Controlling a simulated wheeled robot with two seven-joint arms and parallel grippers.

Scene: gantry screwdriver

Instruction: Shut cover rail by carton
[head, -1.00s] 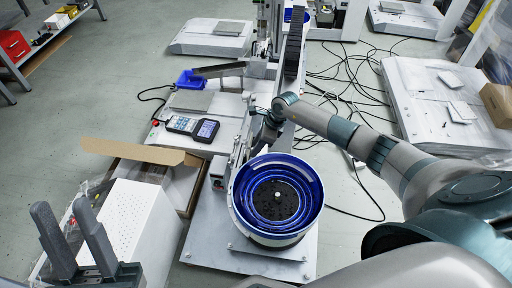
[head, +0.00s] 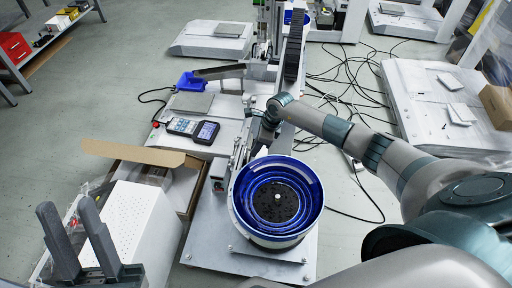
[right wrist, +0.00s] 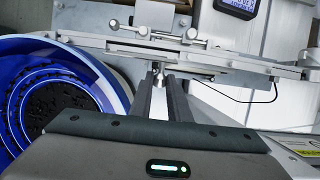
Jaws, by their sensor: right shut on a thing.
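My right gripper (right wrist: 160,82) is shut on a small metal knob (right wrist: 158,68) at the near edge of a long metal rail (right wrist: 215,62), which runs across the right wrist view. In the head view, my right wrist reaches in above the blue bowl and largely hides the rail and the fingertips. The open cardboard carton (head: 186,187) stands left of the machine, with one flap (head: 133,153) folded out. My left gripper (head: 68,212) is open and empty at the lower left, in front of a white box.
The blue bowl feeder (head: 303,222) with dark small parts stands close below my right wrist. A handheld meter (head: 193,129) lies on the machine's plate at left. A blue bin (head: 192,80) stands behind it. Loose cables (head: 352,85) lie on the floor at right.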

